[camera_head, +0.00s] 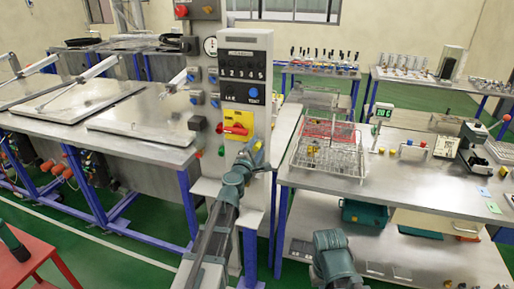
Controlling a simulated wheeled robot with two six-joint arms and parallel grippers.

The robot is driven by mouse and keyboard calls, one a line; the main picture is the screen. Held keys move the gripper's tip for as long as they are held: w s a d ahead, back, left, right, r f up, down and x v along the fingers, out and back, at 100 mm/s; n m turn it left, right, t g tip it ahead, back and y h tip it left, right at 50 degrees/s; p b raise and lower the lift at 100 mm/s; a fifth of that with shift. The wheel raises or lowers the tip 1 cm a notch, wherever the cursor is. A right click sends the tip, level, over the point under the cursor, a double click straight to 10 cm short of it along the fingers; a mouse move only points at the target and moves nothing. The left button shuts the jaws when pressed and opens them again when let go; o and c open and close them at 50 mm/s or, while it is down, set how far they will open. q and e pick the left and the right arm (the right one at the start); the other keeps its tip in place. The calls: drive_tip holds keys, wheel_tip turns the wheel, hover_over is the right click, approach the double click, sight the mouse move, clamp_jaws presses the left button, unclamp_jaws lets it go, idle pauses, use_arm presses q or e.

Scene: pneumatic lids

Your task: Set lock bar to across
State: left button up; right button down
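A grey panel column (205,100) stands in the centre. On it is a yellow plate (239,117) with a red handle (235,129) lying roughly level. I cannot tell for sure whether this handle is the lock bar. My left arm reaches up from the bottom, and its gripper (256,147) is just below and right of the yellow plate, close to the panel. Its fingers are small and partly hidden by the wrist, so I cannot tell whether they are open or whether they touch anything. My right arm shows only as a link at the bottom; its gripper is out of view.
Metal lids with raised bars (85,98) lie on the bench (30,120) at left. A dark numbered panel (243,70) and small switch boxes sit above the yellow plate. At right, a steel table (400,190) holds a wire basket (330,150) and small devices. Green floor lies between.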

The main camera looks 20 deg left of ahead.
use_arm(q)
clamp_jaws()
drive_tip(key=shift+a, duration=0.1)
idle(1.2)
